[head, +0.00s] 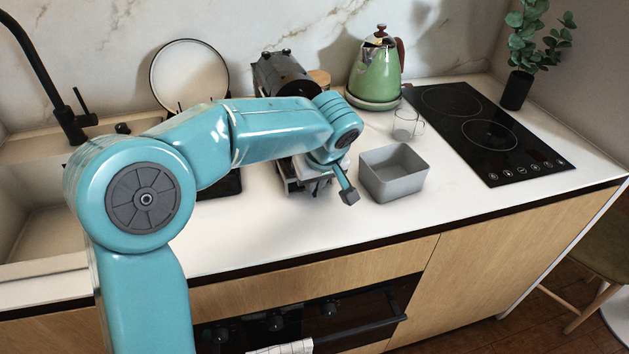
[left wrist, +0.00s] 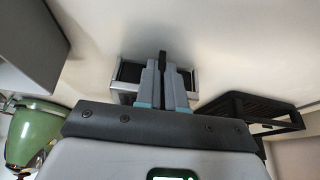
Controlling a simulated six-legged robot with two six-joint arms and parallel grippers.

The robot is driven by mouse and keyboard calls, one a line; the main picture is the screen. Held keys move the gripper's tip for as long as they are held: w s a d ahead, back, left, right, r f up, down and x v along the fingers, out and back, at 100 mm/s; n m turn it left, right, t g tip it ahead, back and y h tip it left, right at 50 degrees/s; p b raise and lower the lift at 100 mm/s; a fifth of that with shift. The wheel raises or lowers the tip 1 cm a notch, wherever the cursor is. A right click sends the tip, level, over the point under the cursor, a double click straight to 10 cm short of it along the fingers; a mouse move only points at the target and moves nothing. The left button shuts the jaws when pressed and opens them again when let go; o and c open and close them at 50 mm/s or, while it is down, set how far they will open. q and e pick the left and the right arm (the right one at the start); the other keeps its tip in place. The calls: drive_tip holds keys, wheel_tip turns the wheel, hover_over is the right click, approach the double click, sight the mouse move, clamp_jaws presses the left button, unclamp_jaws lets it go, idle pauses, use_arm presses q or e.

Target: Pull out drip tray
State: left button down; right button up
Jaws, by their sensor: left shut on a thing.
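The drip tray (left wrist: 128,72) is a silver-rimmed tray with a dark top, in the upper middle of the left wrist view. My left gripper (left wrist: 163,72) has its two fingers close together at the tray, shut on its edge; the exact contact is hard to see. In the head view my left gripper (head: 347,193) points down just above the counter, beside the silver lower part of the coffee machine. My arm hides most of that machine; its black upper part (head: 284,74) shows behind the arm. My right gripper is not in view.
A grey open bin (head: 393,173) stands close to the right of my left gripper, with a glass cup (head: 407,124) behind it. A green kettle (head: 376,73) and black hob (head: 487,132) are farther back and right. The counter front (head: 300,232) is clear.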

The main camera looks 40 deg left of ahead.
use_arm(q)
drive_tip(key=shift+s+d+f, duration=0.1)
drive_tip(key=shift+d, duration=0.1)
drive_tip(key=d+b, duration=0.1)
drive_tip(key=s+d+b, duration=0.2)
drive_tip(key=shift+f, duration=0.25)
drive_tip(key=s+d, duration=0.1)
drive_tip(key=d, duration=0.1)
drive_tip(key=s+d+b, duration=0.1)
drive_tip(key=s+d, duration=0.1)
drive_tip(key=s+d+b, duration=0.1)
drive_tip(key=d, duration=0.1)
drive_tip(key=shift+s+d+r, duration=0.25)
drive_tip(key=shift+s+d, duration=0.05)
drive_tip(key=shift+d, duration=0.05)
drive_tip(key=shift+s+d+r, duration=0.1)
drive_tip(key=shift+s+d, duration=0.25)
drive_tip(key=shift+d, duration=0.05)
drive_tip(key=c, duration=1.2)
unclamp_jaws()
drive_tip(key=shift+c, duration=0.2)
drive_tip(key=shift+r, duration=0.1)
